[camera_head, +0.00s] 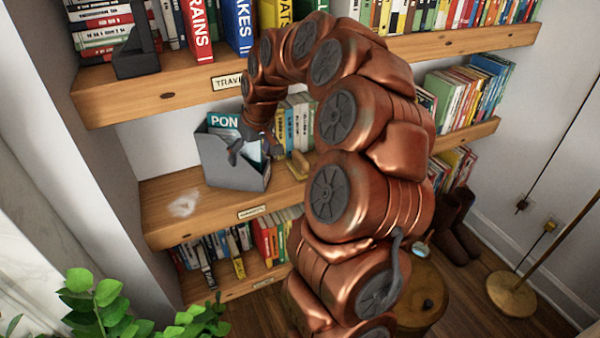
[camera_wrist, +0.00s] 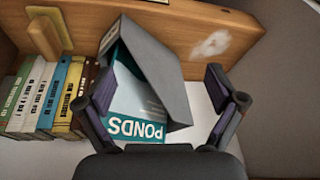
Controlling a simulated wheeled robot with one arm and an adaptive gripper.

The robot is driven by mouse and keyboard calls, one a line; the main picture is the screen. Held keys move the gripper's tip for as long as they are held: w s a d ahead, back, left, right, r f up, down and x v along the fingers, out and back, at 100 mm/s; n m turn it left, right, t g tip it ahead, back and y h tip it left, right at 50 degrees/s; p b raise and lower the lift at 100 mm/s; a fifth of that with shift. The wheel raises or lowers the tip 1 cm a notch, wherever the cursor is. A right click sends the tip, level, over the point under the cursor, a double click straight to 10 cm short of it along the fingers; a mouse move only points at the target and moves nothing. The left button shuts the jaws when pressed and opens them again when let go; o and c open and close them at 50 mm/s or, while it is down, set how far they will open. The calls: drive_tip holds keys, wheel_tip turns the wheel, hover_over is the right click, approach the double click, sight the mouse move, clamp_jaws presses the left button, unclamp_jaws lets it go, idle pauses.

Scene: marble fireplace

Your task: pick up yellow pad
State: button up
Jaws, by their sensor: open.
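My gripper (camera_head: 248,150) is open at the grey magazine holder (camera_head: 222,165) on the middle shelf. In the wrist view its fingers (camera_wrist: 158,82) are spread, with the grey holder (camera_wrist: 155,62) and a teal "PONDS" book (camera_wrist: 135,128) between them in the picture. I cannot tell whether a finger touches the holder. A pale yellow flat piece (camera_wrist: 62,18) lies on the shelf beside a tan wooden block (camera_wrist: 40,42). I cannot tell whether it is the yellow pad. In the head view a tan-yellow piece (camera_head: 297,166) shows right of the holder. The holder's inside is partly hidden.
Books (camera_wrist: 45,95) stand left of the holder in the wrist view. The middle shelf (camera_head: 165,225) has bare wood left of the holder, with a whitish patch (camera_head: 184,205). The upper shelf (camera_head: 180,92) juts out above. A plant (camera_head: 105,300) stands at the lower left.

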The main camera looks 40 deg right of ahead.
sight(304, 160)
drive_tip(key=d+f+m+b, duration=0.1)
drive_tip(key=d+f, duration=0.2)
drive_tip(key=d, duration=0.4)
drive_tip(key=d+f+h+b, duration=0.1)
drive_tip(key=d+f, duration=0.3)
drive_tip(key=d, duration=0.3)
drive_tip(key=d+f+m+h+b, duration=0.1)
drive_tip(key=d+f, duration=0.3)
drive_tip(key=d, duration=0.3)
drive_tip(key=shift+w+d+m+t+b, duration=0.15)
drive_tip(key=shift+w+m+t+b, duration=0.15)
drive_tip(key=shift+b, duration=0.05)
drive_tip(key=shift+x, duration=1.05)
drive_tip(key=x, duration=0.4)
drive_tip(key=shift+s+a+f, duration=0.2)
drive_tip(key=shift+s+f, duration=0.05)
drive_tip(key=shift+s, duration=0.05)
drive_tip(key=shift+w+d+f, duration=0.1)
drive_tip(key=shift+w+f, duration=0.15)
drive_tip(key=shift+f, duration=0.25)
drive_tip(key=c, duration=1.4)
drive_tip(key=shift+o, duration=0.2)
drive_tip(key=shift+r, duration=0.15)
